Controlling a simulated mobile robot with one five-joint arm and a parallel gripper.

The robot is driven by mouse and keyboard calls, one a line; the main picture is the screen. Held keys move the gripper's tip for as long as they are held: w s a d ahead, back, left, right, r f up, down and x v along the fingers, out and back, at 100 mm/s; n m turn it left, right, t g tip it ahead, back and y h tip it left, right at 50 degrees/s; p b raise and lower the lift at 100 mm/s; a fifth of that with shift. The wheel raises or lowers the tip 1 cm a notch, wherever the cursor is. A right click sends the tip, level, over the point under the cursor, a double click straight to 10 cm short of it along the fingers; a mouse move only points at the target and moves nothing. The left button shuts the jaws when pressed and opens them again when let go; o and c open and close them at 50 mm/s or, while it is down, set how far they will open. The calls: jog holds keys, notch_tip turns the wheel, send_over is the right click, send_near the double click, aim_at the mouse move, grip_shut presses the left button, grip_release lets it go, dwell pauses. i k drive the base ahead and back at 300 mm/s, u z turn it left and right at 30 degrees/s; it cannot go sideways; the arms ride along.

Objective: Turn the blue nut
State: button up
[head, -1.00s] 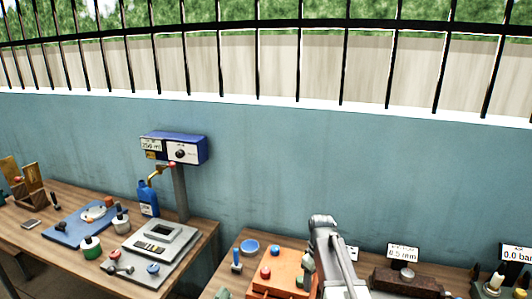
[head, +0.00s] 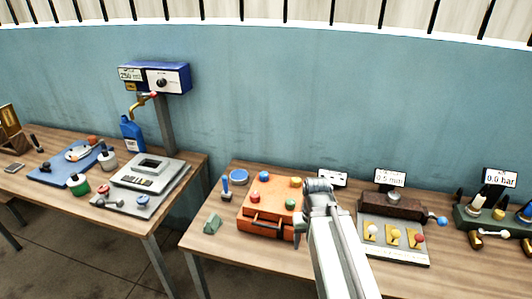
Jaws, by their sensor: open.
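Small blue parts show in several places, and I cannot tell which is the blue nut. One blue knob (head: 265,176) sits on top of the orange box (head: 266,226), among red, yellow and green ones. A blue ball-like part (head: 442,221) sits at the right end of the brown block by the gauges. Another small blue knob (head: 142,200) is on the grey plate at left. My gripper (head: 299,229) hangs by the right edge of the orange box, small and partly hidden by my arm. It is open, and I see nothing held in it.
A blue dispenser (head: 155,78) with a brass tap stands on a post above a blue bottle (head: 132,134). A blue-handled tool (head: 226,187) and a blue dish (head: 239,178) lie left of the orange box. A gap separates the two tables. Gauge displays (head: 390,177) stand behind.

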aim_at(264, 175)
jog(key=u, duration=1.6)
jog(key=k, duration=1)
jog(key=z, duration=1.1)
jog(key=i, duration=1)
jog(key=u, duration=0.1)
